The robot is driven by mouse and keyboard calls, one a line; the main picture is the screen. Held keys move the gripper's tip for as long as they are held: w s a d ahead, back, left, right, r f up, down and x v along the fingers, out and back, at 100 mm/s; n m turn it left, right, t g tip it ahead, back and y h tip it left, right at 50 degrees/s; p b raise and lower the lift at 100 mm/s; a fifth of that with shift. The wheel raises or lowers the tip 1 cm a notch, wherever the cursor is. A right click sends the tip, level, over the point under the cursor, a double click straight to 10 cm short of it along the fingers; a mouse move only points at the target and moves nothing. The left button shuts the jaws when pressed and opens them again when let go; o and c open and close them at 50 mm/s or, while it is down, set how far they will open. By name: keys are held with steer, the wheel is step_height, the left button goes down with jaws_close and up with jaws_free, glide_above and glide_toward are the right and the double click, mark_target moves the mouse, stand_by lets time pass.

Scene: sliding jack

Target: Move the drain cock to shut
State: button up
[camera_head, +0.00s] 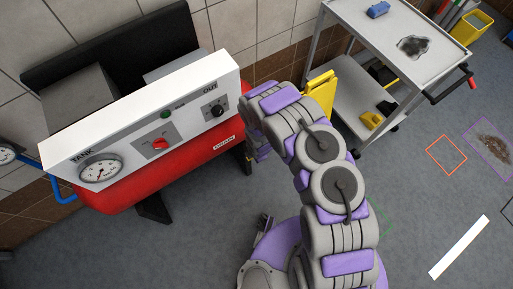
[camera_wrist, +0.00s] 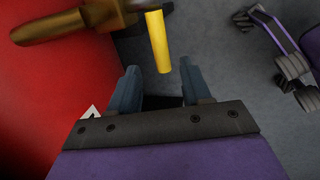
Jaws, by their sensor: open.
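The drain cock shows in the wrist view as a brass body (camera_wrist: 62,27) with a yellow lever (camera_wrist: 157,40). The brass body lies across the top left, against the red tank (camera_wrist: 50,90). The lever points down the picture, and its free end shows between the tips of my gripper (camera_wrist: 160,66). My gripper's two blue-grey fingers are apart, with nothing clamped between them. I cannot tell how deep the lever end sits between them. In the head view the DRAIN label (camera_head: 224,143) is on the tank's right end; my arm hides the cock there.
A white panel (camera_head: 130,130) with a gauge (camera_head: 101,170), a red knob (camera_head: 159,143) and a black knob (camera_head: 217,110) stands above the tank. A grey cart (camera_head: 405,25) stands back right with a yellow item beside it.

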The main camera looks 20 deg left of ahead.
steer(key=p+v, duration=0.2)
steer(key=v, duration=0.7)
stand_by(0.4)
